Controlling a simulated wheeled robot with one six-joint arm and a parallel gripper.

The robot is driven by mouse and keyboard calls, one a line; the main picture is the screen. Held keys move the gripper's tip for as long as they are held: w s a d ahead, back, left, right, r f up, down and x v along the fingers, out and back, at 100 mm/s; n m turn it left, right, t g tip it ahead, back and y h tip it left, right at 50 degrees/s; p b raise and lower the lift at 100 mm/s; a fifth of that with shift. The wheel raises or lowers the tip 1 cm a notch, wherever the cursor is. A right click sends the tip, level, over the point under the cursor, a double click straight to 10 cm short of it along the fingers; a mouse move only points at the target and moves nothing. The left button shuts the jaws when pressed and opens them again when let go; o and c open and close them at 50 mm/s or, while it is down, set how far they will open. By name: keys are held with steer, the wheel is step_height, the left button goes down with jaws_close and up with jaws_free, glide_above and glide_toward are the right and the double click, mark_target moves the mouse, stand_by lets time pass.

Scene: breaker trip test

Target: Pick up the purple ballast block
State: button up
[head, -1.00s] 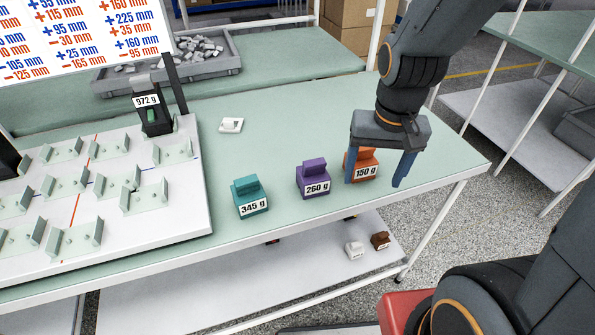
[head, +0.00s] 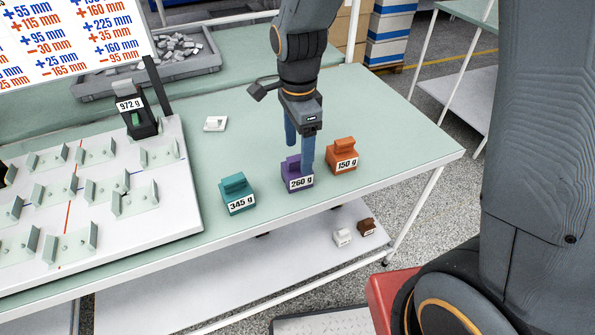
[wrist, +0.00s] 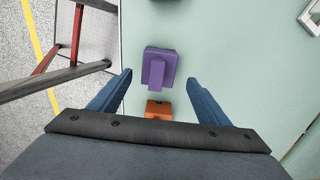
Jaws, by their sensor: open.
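The purple ballast block (head: 292,168), labelled 260 g, stands upright on the green table between the teal and orange blocks. In the wrist view the purple block (wrist: 160,70) lies ahead of my fingertips, roughly midway between their lines. My gripper (head: 298,155) is open and empty, pointing down over the table close to the purple block. In the head view its near finger covers part of the block. In the wrist view both blue fingers of my gripper (wrist: 158,85) are spread wide, and the orange block (wrist: 158,109) shows between them. I cannot tell the exact height of the fingertips.
The teal 345 g block (head: 237,194) stands to the left and the orange 150 g block (head: 342,157) to the right. A white board with brackets (head: 150,215) and a black 972 g unit (head: 138,118) are farther left. A small white piece (head: 215,124) lies behind.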

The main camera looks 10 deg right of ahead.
mark_target(297, 168)
steer(key=f, duration=0.1)
steer(key=f+p, duration=0.1)
steer(key=f, duration=0.3)
steer(key=shift+s+a+p, duration=0.2)
steer(key=shift+s+p, duration=0.05)
steer(key=shift+p, duration=0.15)
steer(key=shift+f, duration=0.8)
steer(key=c, duration=1.3)
steer(key=shift+w+r, duration=0.1)
